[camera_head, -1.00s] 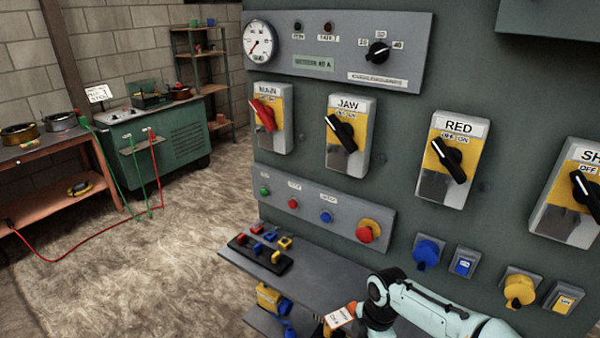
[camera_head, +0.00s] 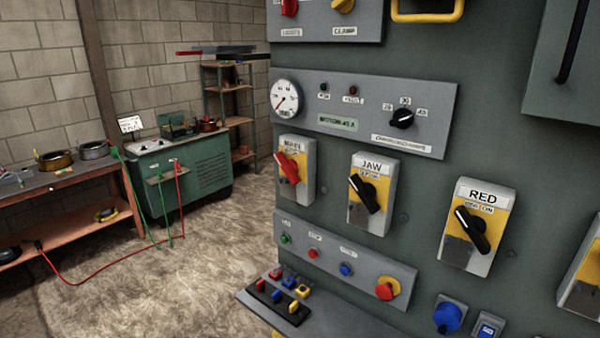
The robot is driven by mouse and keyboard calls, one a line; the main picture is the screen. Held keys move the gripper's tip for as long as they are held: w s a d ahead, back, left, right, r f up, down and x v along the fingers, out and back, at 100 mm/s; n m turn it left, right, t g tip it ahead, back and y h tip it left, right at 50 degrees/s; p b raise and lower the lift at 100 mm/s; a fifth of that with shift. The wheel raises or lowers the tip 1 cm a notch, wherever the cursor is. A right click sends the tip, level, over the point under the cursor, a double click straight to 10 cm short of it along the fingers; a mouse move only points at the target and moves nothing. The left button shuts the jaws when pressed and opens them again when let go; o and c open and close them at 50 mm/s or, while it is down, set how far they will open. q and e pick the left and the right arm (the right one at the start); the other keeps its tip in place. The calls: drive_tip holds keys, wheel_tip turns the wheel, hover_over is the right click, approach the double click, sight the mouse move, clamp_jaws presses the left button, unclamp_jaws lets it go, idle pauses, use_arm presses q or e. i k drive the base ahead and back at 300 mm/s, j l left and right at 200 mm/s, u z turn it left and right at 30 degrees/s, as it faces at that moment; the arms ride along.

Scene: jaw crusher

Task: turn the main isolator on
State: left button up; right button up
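The main isolator is a grey box with a yellow plate and a red rotary handle (camera_head: 288,168), labelled MAIN (camera_head: 297,143), at the left of the isolator row on the green cabinet. Its handle is tilted, with the upper end to the left, like the black handles beside it. The OFF and ON marks are too small to read clearly there. Neither of my grippers shows in the head view now, and nothing touches the red handle.
To the right are the JAW isolator (camera_head: 364,194) and RED isolator (camera_head: 471,230) with black handles. Below is a button panel (camera_head: 328,259) with a red stop button. A shelf (camera_head: 258,303) with small coloured items juts out underneath.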

sight(290, 166)
drive_tip(key=i+j+z, duration=0.1)
drive_tip(key=j, duration=0.35)
drive_tip(key=i+j+z, duration=0.1)
drive_tip(key=j, duration=0.4)
drive_tip(key=i+j+z, duration=0.1)
drive_tip(key=j, duration=0.4)
drive_tip(key=i+j+z, duration=0.1)
drive_tip(key=j, duration=0.4)
drive_tip(key=i, duration=0.1)
